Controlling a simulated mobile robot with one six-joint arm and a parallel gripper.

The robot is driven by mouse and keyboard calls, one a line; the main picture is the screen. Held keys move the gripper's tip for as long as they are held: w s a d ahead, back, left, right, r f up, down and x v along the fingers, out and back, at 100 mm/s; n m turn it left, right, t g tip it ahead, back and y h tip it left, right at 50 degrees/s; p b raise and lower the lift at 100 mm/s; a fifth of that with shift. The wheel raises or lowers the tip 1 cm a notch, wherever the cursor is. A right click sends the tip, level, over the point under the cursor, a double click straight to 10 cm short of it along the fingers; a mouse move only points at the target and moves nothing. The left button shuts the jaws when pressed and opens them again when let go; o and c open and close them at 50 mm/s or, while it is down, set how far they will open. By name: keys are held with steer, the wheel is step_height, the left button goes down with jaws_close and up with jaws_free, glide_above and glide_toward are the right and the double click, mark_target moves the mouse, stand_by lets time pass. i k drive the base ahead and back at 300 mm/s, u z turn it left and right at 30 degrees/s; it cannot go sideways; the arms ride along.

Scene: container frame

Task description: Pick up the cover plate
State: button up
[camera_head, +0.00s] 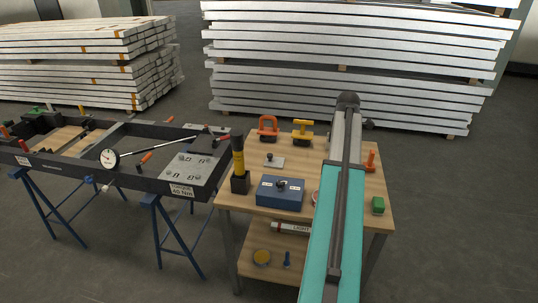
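A small pale plate with a dark knob (274,162) lies flat on the wooden workbench (303,146), behind the blue box; it looks like the cover plate. Nothing is touching it from above. My arm reaches up the picture across the right half of the bench, to the right of the plate. My gripper cannot be made out, and the arm hides part of the bench top.
A blue box (280,196), a black and yellow tool in a holder (239,165), orange (268,125) and yellow (302,130) handled tools and a green block (378,205) stand on the bench. A dark frame on blue trestles (165,215) stands left. Stacked white beams (340,60) are behind.

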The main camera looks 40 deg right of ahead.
mark_target(271, 160)
steer(key=u, duration=0.05)
steer(key=i, duration=1.1)
